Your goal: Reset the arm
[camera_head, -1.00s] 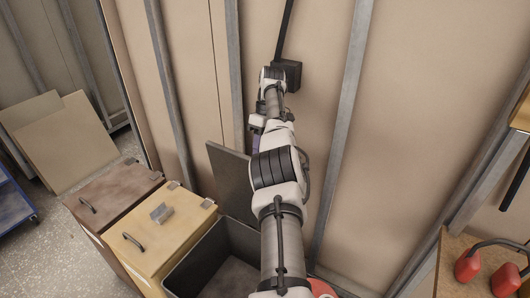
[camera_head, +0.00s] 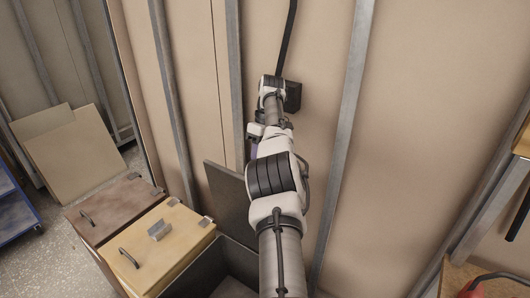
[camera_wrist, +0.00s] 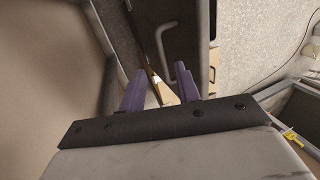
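My arm (camera_head: 275,180) stretches up and away over the dark bin, toward the plywood wall. In the head view my gripper is mostly hidden behind my own arm; only a bit of purple shows beside it. In the wrist view my gripper (camera_wrist: 158,76) has two purple fingers spread apart. Nothing is held between them. Beyond the fingertips the wrist view shows a dark panel with a pale bar handle (camera_wrist: 184,84).
A dark open bin (camera_head: 228,270) with a raised lid (camera_head: 228,195) stands below my arm. Left of it are a yellow lidded bin (camera_head: 163,245) and a brown one (camera_head: 112,208). A black box (camera_head: 293,97) hangs on the wall. A red object (camera_head: 495,290) sits lower right.

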